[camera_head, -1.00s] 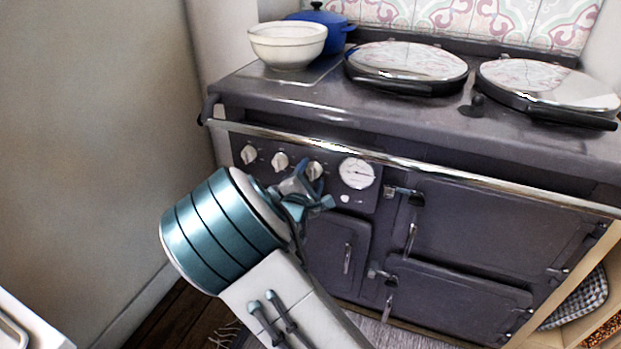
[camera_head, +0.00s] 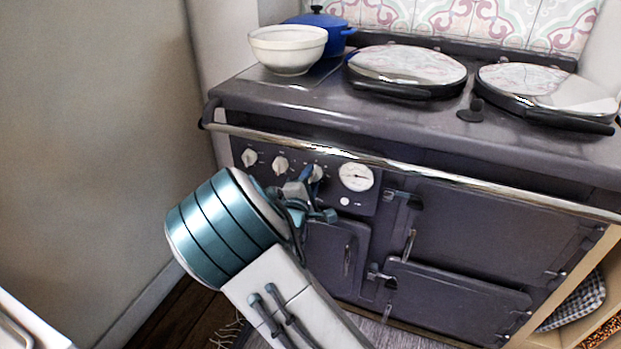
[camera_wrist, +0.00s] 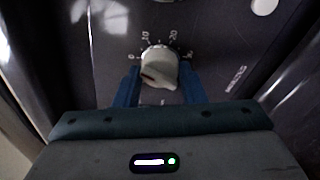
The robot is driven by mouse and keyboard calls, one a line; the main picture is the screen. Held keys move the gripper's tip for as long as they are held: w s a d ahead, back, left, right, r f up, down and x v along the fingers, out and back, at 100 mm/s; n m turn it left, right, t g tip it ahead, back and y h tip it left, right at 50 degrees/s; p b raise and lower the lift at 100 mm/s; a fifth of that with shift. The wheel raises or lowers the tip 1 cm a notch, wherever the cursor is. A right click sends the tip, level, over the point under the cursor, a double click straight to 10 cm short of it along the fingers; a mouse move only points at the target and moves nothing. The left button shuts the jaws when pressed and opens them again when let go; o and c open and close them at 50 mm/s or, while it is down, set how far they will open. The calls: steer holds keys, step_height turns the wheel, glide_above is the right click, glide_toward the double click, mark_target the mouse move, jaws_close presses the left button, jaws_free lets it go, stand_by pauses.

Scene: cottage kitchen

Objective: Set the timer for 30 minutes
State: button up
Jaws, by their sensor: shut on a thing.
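The timer knob (camera_head: 316,173) is the rightmost of three cream knobs on the stove's front panel. In the wrist view, the knob (camera_wrist: 158,67) sits below a printed scale with 0, 10, 20 and a partly covered mark at the right. Its raised grip slants from left down to lower right; I cannot tell which scale mark it points to. My gripper (camera_head: 309,174) reaches the knob from the lower left. In the wrist view, the blue fingers of my gripper (camera_wrist: 160,82) stand on both sides of the knob, shut on it. The fingers hide part of it in the head view.
Two other knobs (camera_head: 265,161) are left of the timer and a round gauge (camera_head: 356,177) is right. A chrome rail (camera_head: 400,163) runs above the panel. Oven doors (camera_head: 480,235) with handles lie to the right. A white bowl (camera_head: 288,48) stands on top.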

steer(key=m, duration=0.7)
steer(key=shift+a+f+h, duration=0.1)
steer(key=shift+f+h, duration=0.05)
steer(key=shift+h, duration=0.25)
steer(key=m+h+b, duration=0.1)
steer(key=m+b, duration=0.1)
steer(key=m, duration=0.4)
steer(key=shift+f+m, duration=0.1)
steer(key=shift+m, duration=0.3)
steer(key=m+b, duration=0.2)
steer(key=m, duration=0.2)
steer(key=shift+h, duration=0.3)
steer(key=m+b, duration=0.2)
steer(key=m, duration=0.2)
steer(key=shift+a+h, duration=0.1)
steer(key=shift+h, duration=0.2)
steer(key=m+b, duration=0.2)
steer(key=m, duration=0.2)
steer(key=shift+m+g, duration=0.3)
steer(key=shift+m+b, duration=0.85)
steer(key=shift+m, duration=0.25)
steer(key=shift+r, duration=0.2)
steer(key=o, duration=1)
